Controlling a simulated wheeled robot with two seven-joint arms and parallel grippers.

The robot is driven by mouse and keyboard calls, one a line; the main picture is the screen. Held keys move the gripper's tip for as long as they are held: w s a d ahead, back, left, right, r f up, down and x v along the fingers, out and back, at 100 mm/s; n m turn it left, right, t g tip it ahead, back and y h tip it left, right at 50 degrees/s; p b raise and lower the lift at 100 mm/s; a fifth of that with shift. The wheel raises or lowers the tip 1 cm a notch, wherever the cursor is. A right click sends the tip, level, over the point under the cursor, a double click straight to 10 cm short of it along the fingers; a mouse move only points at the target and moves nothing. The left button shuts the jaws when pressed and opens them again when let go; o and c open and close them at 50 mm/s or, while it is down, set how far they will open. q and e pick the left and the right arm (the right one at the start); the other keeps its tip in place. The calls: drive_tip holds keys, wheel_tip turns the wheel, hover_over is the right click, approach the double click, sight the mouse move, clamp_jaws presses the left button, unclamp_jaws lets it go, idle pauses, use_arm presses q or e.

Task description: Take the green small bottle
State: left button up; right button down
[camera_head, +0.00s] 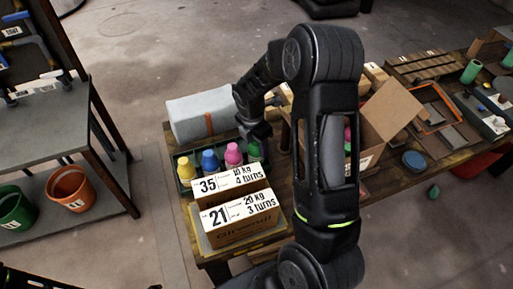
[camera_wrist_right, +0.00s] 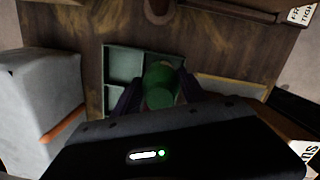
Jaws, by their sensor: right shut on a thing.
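The green small bottle (camera_head: 254,151) is at the right end of a row in a dark green tray (camera_head: 181,158). In the right wrist view the green bottle (camera_wrist_right: 160,82) shows from above. My right gripper (camera_head: 258,133) comes down over it from above. In the right wrist view its dark fingers (camera_wrist_right: 160,95) lie on both sides of the bottle and are shut on it. I cannot tell whether the bottle's base still rests in the tray. Pink (camera_head: 233,154), blue (camera_head: 210,162) and yellow (camera_head: 186,169) bottles stand to its left. My left gripper is not in view.
Cartons labelled 35 (camera_head: 230,183) and 21 (camera_head: 240,215) stand in front of the tray. A grey block with an orange strap (camera_head: 195,115) lies behind it. An open cardboard box (camera_head: 388,115) is to the right. Empty tray compartments (camera_wrist_right: 124,62) show beside the green bottle.

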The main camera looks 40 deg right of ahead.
wheel_tip(320, 180, up, 10)
drive_tip(key=shift+f+b, duration=0.1)
drive_tip(key=shift+b, duration=0.55)
